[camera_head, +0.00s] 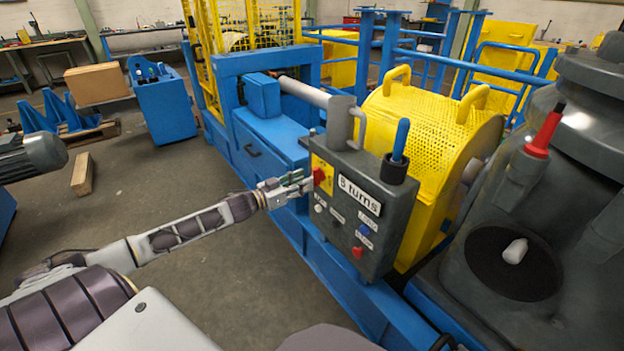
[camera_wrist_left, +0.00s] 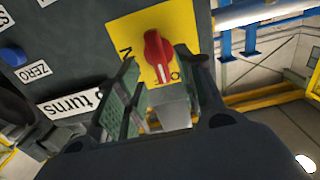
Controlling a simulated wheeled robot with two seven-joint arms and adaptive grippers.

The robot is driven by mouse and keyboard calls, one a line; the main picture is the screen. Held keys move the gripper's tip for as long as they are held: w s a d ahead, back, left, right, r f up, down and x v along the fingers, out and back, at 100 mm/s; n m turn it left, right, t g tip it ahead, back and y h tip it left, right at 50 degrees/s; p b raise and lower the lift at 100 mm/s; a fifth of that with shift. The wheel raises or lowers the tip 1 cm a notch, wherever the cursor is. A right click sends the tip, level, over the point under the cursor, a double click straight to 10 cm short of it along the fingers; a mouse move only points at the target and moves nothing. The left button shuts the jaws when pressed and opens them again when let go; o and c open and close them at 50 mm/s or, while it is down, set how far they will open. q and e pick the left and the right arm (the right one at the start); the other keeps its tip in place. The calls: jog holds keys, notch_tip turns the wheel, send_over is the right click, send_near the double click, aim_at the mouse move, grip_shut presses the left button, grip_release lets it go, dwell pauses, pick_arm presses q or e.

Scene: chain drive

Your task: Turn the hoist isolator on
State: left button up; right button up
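The hoist isolator is a red rotary knob (camera_head: 320,177) on a yellow plate at the upper left of the grey control box (camera_head: 385,215). In the left wrist view the red knob (camera_wrist_left: 157,56) has a white pointer line on the yellow plate (camera_wrist_left: 130,32), whose lettering is partly hidden. My left gripper (camera_head: 304,184) is just in front of the knob. In the left wrist view its two fingers (camera_wrist_left: 165,95) are apart, with the knob showing between and beyond them; contact cannot be told. My right gripper is not in view.
The box also bears a "5 turns" label (camera_head: 360,194), a blue button (camera_head: 365,230), a red button (camera_head: 357,253) and a white button (camera_head: 319,209). A blue-handled holder (camera_head: 399,150) stands on its top right. A yellow perforated guard (camera_head: 430,130) is behind.

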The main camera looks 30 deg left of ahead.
aim_at(316, 177)
pick_arm(q)
jog(key=shift+b+x, duration=0.7)
jog(key=shift+x, duration=1.4)
grip_shut()
